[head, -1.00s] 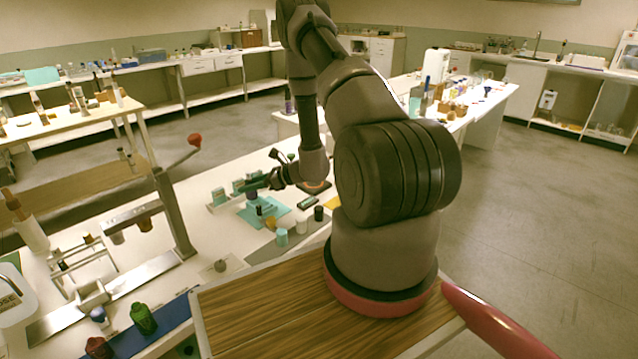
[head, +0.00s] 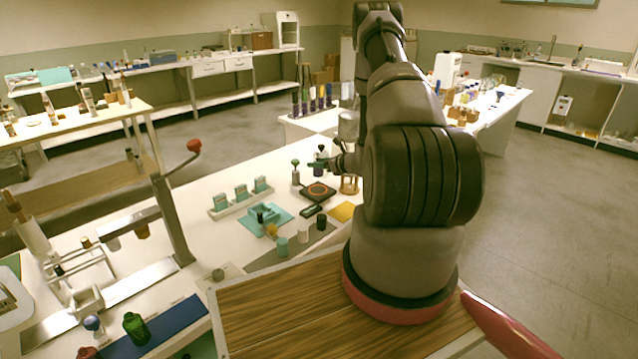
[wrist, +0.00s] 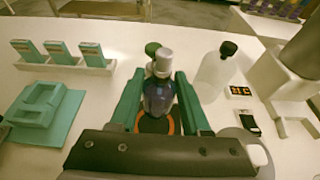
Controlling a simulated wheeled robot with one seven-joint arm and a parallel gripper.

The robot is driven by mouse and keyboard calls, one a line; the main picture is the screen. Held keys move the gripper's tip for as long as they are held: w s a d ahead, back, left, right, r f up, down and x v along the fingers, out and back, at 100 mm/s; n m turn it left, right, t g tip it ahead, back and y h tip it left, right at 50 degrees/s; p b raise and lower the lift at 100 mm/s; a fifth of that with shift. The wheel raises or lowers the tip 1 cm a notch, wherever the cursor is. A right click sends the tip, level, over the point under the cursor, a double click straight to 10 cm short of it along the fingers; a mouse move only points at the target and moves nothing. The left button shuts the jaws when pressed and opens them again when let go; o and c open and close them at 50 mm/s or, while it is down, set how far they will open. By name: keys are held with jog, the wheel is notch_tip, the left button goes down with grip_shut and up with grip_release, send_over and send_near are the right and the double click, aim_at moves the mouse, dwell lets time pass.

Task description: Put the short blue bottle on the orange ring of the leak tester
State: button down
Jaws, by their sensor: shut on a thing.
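In the wrist view the short blue bottle (wrist: 158,99) with a pale grey cap stands upright between the green fingers of my gripper (wrist: 160,90), which is shut on it. The orange ring (wrist: 171,127) shows just below and behind the bottle, partly hidden by it.
A clear bottle with a black cap (wrist: 216,69) stands right of my gripper, near a small display (wrist: 240,91). A green-topped item (head: 295,171) stands behind the tester. A rack of teal boxes (head: 240,198) and a teal mat (head: 272,220) lie to the left.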

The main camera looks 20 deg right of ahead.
jog(key=shift+f, duration=3.15)
jog(key=shift+f, duration=0.1)
jog(key=shift+c, duration=1.8)
grip_release()
